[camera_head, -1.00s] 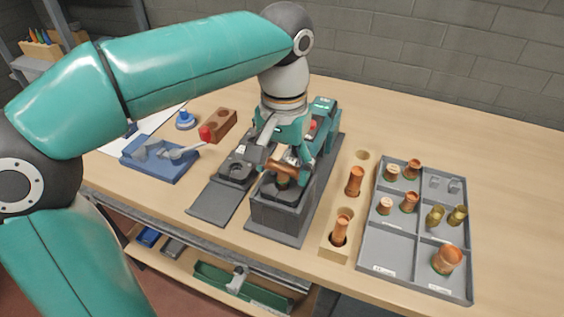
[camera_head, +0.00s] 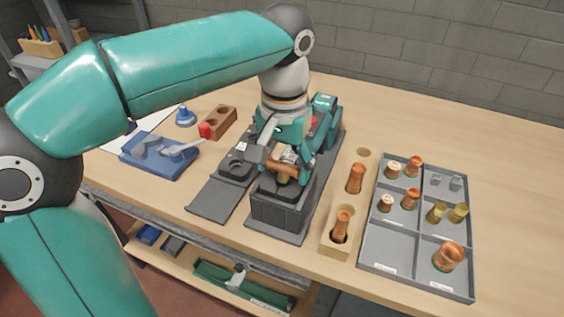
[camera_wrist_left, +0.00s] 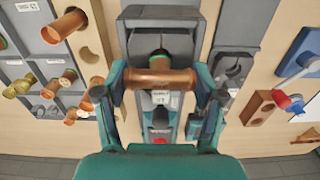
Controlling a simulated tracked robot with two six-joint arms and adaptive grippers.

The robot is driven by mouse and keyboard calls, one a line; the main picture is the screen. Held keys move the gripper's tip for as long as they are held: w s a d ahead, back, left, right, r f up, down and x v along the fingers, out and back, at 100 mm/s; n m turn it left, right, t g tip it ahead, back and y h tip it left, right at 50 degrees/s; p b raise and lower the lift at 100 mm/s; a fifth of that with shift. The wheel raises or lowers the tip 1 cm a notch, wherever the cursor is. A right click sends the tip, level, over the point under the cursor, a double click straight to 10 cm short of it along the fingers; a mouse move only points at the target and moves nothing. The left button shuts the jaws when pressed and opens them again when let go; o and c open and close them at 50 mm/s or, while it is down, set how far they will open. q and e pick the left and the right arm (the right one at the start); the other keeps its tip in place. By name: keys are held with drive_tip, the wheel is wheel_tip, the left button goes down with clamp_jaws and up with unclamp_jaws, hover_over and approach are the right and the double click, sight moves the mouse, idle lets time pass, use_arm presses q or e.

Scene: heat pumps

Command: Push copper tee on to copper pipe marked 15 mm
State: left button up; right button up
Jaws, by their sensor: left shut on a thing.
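The copper tee (camera_head: 284,168) is between the fingers of my left gripper (camera_wrist_left: 160,82), which is shut on it. In the left wrist view the tee (camera_wrist_left: 160,77) lies crosswise, with a fingertip at each end. It is over the dark grey holding block (camera_head: 280,212) on the bench. A short greenish-dark piece (camera_wrist_left: 160,54) shows beside the tee, over the block. I cannot tell if this is part of the marked pipe or how far the tee sits on it. No 15 mm marking is readable. My right gripper is not in view.
A grey divided tray (camera_head: 390,240) with copper and brass fittings stands at the right. A wooden rack (camera_head: 335,245) with copper pieces stands between it and the block. A blue tray (camera_head: 160,165) and a brown block (camera_head: 222,122) are at the left. The back right bench is clear.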

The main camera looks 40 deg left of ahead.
use_arm(q)
drive_tip(key=shift+f+b, duration=0.55)
drive_tip(key=shift+f, duration=0.25)
drive_tip(key=o, duration=1.2)
drive_tip(key=shift+c, duration=0.2)
wheel_tip(320, 180, up, 11)
drive_tip(key=shift+w+f, duration=0.1)
drive_tip(key=shift+f, duration=0.1)
drive_tip(key=shift+r, duration=0.65)
